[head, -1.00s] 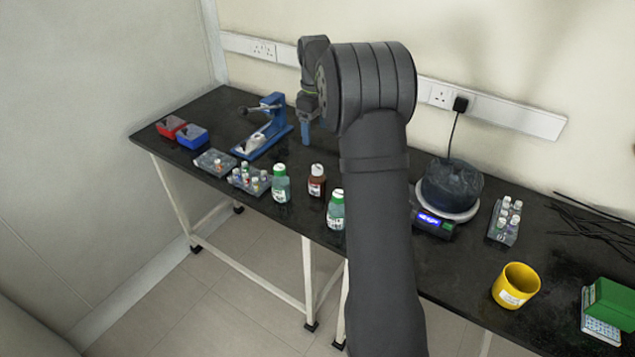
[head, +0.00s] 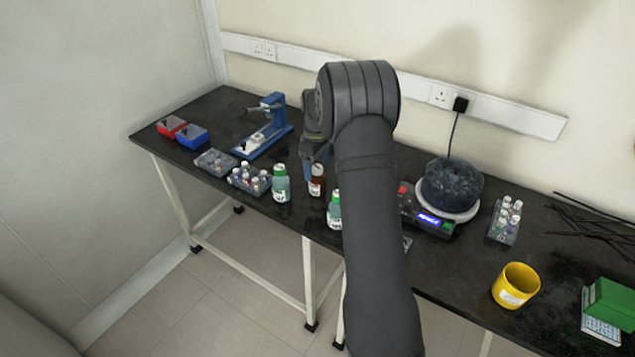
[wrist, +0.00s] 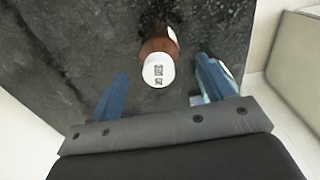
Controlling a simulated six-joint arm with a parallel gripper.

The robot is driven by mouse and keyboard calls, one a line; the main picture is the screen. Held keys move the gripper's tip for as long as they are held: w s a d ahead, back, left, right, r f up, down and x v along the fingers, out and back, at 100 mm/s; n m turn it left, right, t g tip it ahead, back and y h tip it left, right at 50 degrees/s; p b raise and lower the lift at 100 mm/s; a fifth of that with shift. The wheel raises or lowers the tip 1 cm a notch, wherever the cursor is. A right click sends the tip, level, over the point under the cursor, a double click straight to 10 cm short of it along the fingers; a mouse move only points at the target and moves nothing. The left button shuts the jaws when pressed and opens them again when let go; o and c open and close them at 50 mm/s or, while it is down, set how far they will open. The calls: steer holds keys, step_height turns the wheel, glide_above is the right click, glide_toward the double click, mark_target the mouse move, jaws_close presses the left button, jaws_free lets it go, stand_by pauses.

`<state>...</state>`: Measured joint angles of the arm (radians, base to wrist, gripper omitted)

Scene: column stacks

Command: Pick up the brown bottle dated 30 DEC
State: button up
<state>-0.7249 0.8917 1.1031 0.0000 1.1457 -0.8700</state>
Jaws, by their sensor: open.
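The bottle is not held. In the head view the gripper (head: 312,170) is close behind the bottle and partly hidden by my arm.
Racks of small vials (head: 250,178) stand further left.

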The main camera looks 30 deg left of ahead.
mark_target(317, 175)
step_height(317, 175, down, 4)
steer(key=shift+d+f, duration=0.1)
steer(key=c, duration=1.2)
steer(key=shift+o, duration=0.2)
